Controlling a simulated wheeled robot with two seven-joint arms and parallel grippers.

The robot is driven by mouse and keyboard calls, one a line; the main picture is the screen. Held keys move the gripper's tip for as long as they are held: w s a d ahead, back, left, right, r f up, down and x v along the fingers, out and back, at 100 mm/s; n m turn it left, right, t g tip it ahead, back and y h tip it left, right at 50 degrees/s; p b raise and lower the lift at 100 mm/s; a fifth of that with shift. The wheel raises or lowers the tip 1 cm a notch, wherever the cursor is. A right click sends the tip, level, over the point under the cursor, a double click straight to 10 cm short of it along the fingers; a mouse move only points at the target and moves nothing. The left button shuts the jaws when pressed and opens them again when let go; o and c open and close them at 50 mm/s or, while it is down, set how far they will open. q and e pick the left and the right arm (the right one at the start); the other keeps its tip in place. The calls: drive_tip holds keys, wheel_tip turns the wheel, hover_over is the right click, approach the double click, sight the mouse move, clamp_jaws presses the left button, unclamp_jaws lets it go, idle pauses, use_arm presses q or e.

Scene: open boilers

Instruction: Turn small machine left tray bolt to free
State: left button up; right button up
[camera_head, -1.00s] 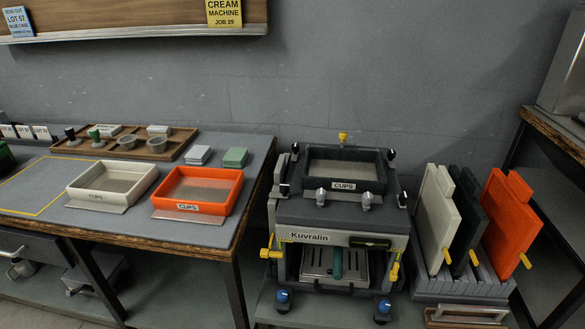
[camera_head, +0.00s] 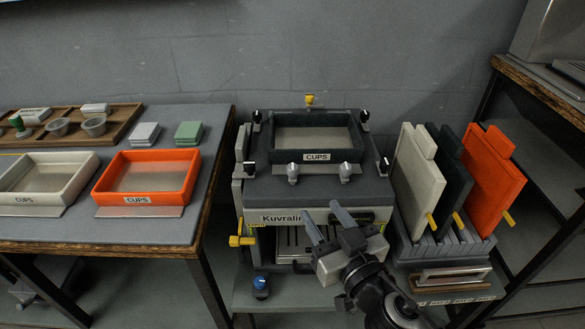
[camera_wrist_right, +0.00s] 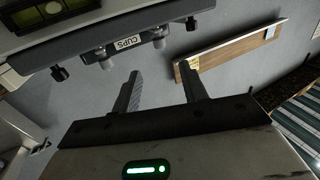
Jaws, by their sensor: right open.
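The small machine (camera_head: 315,185), labelled Kuvralin, stands right of the table with a dark tray (camera_head: 272,137) marked CUPS on top. Two silver bolts sit at the tray's front edge: the left tray bolt (camera_head: 292,173) and the right one (camera_head: 344,172). Bolts and label (camera_wrist_right: 126,43) also show in the right wrist view. My right gripper (camera_head: 327,217) is open and empty, in front of the machine's upper front, below the bolts in the picture and apart from them. In the wrist view the two fingers (camera_wrist_right: 160,88) are spread with nothing between. My left gripper is out of view.
Yellow handle (camera_head: 241,235) and blue knob (camera_head: 261,286) sit at the machine's left. A rack (camera_head: 440,248) of white, dark and orange panels stands close on the right. The table (camera_head: 218,150) at left holds white and orange trays (camera_head: 147,200). Air above the machine is clear.

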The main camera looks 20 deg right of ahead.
sight(295, 174)
drive_tip(key=w+p, duration=0.1)
drive_tip(key=w, duration=0.3)
drive_tip(key=w+a, duration=0.1)
drive_tip(key=w, duration=0.4)
drive_tip(key=w+p, duration=0.1)
drive_tip(key=w, duration=0.4)
drive_tip(key=shift+a+p, duration=0.25)
drive_tip(key=shift+p, duration=0.1)
clamp_jaws()
